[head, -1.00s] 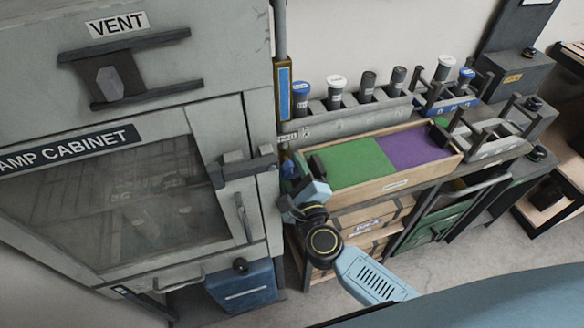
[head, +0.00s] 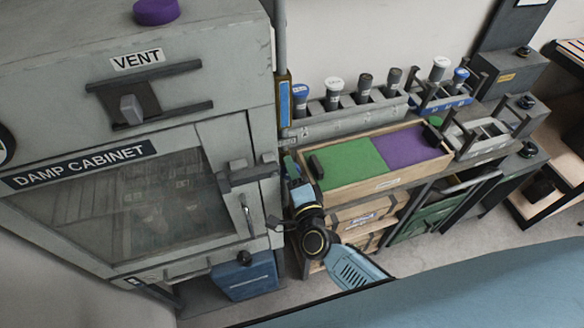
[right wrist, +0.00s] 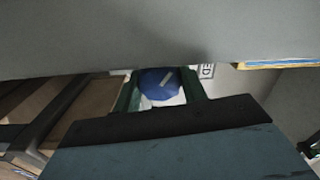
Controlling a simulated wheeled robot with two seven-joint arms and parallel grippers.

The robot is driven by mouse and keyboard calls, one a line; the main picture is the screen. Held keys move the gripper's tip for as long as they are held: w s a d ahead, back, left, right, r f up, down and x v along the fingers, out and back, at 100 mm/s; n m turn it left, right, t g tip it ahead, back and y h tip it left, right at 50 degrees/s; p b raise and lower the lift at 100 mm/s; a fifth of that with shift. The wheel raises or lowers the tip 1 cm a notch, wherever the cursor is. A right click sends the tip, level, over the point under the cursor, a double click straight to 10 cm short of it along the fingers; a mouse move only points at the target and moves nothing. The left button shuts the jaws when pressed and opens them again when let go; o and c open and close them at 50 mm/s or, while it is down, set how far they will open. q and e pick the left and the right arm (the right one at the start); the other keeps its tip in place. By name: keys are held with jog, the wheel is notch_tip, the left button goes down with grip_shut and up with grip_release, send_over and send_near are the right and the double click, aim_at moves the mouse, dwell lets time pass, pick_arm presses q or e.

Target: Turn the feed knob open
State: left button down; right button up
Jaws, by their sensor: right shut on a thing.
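The feed knob (right wrist: 158,84) is blue with a pale pointer line, which slants up to the right in the right wrist view. It sits on a white plate, and a partly hidden label ending in "ED" (right wrist: 207,71) is beside it. My right gripper (right wrist: 161,92) has its green fingers on both sides of the knob and is shut on it. In the head view my right gripper (head: 290,168) is at the right side of the damp cabinet (head: 232,140), where I cannot make out the knob. My left gripper is not in view.
A wooden tray (head: 385,183) with green and purple mats is close right of my right gripper. Behind it stands a grey rack (head: 345,122) with capped tubes. The cabinet's latch (head: 245,175) and handle are just left. A purple knob (head: 156,11) is on the cabinet top.

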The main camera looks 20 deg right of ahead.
jog(key=shift+n, duration=0.5)
jog(key=o, duration=0.7)
jog(key=s, duration=1.3)
jog(key=shift+s+d, duration=0.2)
jog(key=shift+s, duration=0.05)
